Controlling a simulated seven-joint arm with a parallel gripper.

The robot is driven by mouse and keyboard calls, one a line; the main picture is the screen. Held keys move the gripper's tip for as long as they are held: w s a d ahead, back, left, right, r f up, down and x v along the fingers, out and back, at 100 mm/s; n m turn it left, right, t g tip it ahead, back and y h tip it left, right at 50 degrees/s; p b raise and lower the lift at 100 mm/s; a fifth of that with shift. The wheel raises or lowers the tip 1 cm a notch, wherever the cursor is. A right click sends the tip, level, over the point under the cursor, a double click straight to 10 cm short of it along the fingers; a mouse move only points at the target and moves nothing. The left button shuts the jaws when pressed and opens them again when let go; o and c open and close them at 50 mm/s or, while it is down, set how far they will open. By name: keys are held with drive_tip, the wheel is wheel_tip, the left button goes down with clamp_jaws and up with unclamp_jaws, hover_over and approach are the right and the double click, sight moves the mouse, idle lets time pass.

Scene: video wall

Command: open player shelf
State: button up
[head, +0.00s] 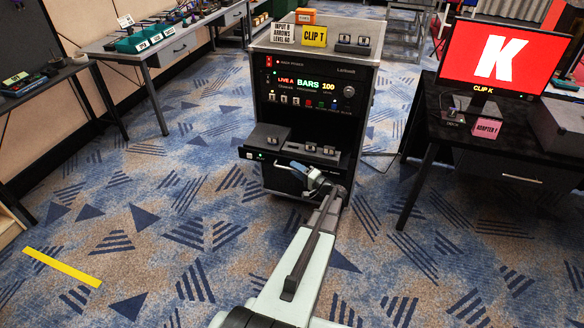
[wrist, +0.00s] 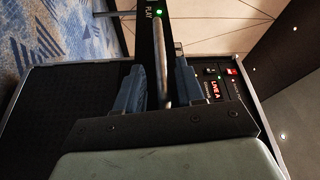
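The player shelf (head: 252,155) is a black tray with a green light, low on the front of the black rack cabinet (head: 310,60). It juts out from the cabinet front. Small dark boxes sit on it. In the wrist view its dark front panel (wrist: 147,28) shows the word PLAY and a green light. A grey bar handle (wrist: 163,65) runs between the two blue fingers of my gripper (wrist: 158,85). The fingers stand apart, one on each side of the bar, with narrow gaps visible. In the head view my gripper (head: 310,176) is at the shelf front and partly hides it.
The cabinet front above the shelf has a lit panel (head: 305,84) reading LIVE A, BARS, 100. A black desk (head: 480,135) with a red K monitor (head: 495,58) stands at right. Workbenches (head: 165,50) stand at left.

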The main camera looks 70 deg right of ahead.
drive_tip(key=v, duration=1.1)
drive_tip(key=shift+c, duration=0.2)
drive_tip(key=shift+c, duration=0.7)
drive_tip(key=shift+d+r, duration=0.2)
drive_tip(key=shift+r, duration=0.2)
drive_tip(key=shift+c, duration=0.5)
wheel_tip(320, 180, up, 5)
drive_tip(key=a+n, duration=0.1)
drive_tip(key=w+d+f+m+g+y, duration=0.1)
drive_tip(key=w+f+m, duration=0.1)
drive_tip(key=w+m, duration=0.2)
drive_tip(key=w+d+f+m+g+y, duration=0.1)
drive_tip(key=w+f+m, duration=0.2)
drive_tip(key=w, duration=0.6)
drive_tip(key=shift+m+g, duration=0.4)
drive_tip(key=shift+m, duration=0.5)
